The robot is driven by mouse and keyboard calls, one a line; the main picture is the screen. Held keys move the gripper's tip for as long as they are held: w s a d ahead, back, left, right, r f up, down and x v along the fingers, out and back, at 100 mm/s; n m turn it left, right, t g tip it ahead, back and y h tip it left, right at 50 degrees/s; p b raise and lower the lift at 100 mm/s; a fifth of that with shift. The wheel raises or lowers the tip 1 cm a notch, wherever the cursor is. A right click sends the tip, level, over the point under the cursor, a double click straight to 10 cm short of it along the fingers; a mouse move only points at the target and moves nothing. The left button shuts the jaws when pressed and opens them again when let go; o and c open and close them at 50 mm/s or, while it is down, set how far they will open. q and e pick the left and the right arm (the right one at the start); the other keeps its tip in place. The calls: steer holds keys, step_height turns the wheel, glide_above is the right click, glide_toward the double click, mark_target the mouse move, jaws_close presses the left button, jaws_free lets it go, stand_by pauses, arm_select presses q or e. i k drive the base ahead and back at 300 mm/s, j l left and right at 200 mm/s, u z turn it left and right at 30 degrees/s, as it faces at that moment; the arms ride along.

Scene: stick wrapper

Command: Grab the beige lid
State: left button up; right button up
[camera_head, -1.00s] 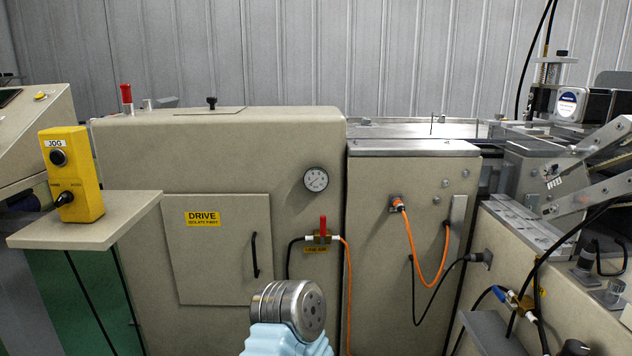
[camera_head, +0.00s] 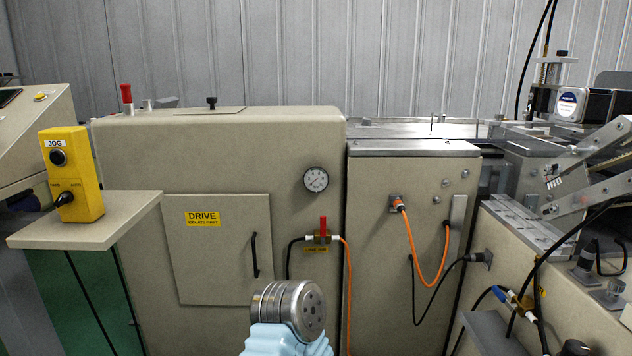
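A flat beige lid (camera_head: 228,111) with a small black knob (camera_head: 211,103) lies on top of the large beige cabinet (camera_head: 300,150), toward its left half. It is seen almost edge-on, and it looks level and closed. Part of one of my arms, a metal joint in a light blue sleeve (camera_head: 288,343), shows at the bottom middle, below and well apart from the lid. I cannot tell which arm it is. No gripper fingers are in view, and nothing touches the lid.
A red-capped post (camera_head: 127,95) stands left of the lid. A yellow JOG box (camera_head: 72,174) sits on a shelf at the left. Linkages and cables crowd the right.

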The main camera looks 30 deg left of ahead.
mark_target(211, 109)
steer(key=u, duration=1.2)
